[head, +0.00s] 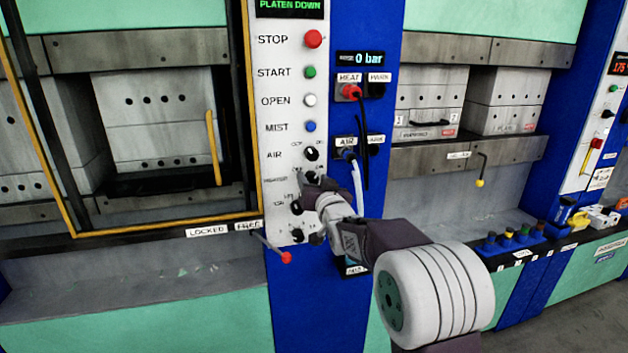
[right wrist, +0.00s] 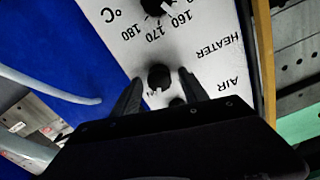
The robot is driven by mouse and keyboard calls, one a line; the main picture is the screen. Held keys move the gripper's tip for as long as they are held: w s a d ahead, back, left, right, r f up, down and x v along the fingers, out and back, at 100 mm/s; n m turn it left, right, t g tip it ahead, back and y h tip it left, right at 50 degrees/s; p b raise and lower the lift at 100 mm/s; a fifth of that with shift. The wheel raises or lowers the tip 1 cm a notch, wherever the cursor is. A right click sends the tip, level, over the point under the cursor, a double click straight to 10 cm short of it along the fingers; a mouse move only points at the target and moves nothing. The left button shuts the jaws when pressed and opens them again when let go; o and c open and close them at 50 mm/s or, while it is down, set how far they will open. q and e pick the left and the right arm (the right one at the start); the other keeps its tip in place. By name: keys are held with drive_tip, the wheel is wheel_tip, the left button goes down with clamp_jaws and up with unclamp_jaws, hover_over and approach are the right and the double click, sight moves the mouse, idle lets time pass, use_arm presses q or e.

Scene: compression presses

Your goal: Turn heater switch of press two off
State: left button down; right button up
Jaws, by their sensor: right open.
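The white control panel (head: 284,120) has a column of buttons and black knobs. Its HEATER switch is a small black knob (right wrist: 160,77), beside the HEATER label (right wrist: 222,48) in the right wrist view. A small white mark shows on the knob's lower edge; its setting is too small to read. My right gripper (head: 308,182) is at this knob. In the right wrist view its open fingers (right wrist: 160,76) lie on either side of the knob; I cannot tell whether they touch it. In the head view the gripper partly hides the knob. My left gripper is not in view.
The AIR knob (head: 311,153) sits just above, and a temperature dial (right wrist: 156,4) is near on the other side. A red-tipped lever (head: 286,257) sticks out below. Hoses (head: 358,185) hang to the right. A yellow-edged press door frame (head: 250,100) stands left of the panel.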

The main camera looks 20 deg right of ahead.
clamp_jaws()
